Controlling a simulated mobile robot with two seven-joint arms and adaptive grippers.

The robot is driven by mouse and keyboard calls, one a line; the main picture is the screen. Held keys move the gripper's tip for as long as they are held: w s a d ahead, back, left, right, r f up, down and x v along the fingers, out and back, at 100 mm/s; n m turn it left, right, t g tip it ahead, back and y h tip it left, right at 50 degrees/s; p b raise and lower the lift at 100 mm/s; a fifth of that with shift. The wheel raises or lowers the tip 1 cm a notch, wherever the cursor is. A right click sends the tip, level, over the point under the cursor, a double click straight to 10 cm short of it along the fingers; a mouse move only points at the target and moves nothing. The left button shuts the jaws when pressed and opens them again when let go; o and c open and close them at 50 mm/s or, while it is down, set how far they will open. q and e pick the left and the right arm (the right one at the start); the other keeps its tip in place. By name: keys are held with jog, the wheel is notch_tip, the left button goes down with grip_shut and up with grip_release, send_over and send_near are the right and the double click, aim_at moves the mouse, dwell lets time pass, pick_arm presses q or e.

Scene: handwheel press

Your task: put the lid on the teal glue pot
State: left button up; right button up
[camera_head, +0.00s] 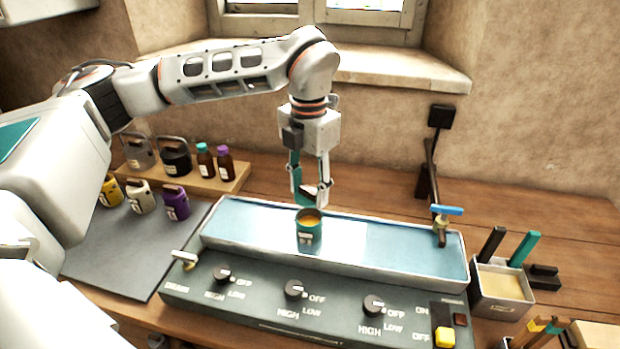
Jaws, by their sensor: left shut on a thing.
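The teal glue pot (309,235) stands upright in the long shallow water tray, open at the top with yellow-orange glue showing. My left gripper (312,197) comes down from above, directly over the pot. It is shut on the lid (311,212), whose dark grip piece shows between the fingers and whose teal edge shows just above the far side of the pot's mouth. Whether the lid's edge touches the pot's rim I cannot tell. My right gripper is not in view.
The tray (380,275) sits above a control panel (260,300) with several knobs. A blue-handled tap (446,212) stands at its right end. Yellow, white and purple pots (176,203) stand on the left mat. A box with brushes (502,290) is at the right.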

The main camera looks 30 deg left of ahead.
aim_at(309, 202)
pick_arm(q)
jog(key=shift+f, duration=0.9)
jog(key=shift+f+b, duration=0.45)
jog(key=shift+f, duration=0.7)
jog(key=shift+f+b, duration=0.15)
jog(key=shift+b, duration=0.15)
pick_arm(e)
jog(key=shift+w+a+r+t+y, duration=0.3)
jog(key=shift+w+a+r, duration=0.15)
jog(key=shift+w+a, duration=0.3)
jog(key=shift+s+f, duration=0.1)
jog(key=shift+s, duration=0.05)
pick_arm(q)
jog(key=shift+f, duration=0.15)
jog(key=o, duration=1.1)
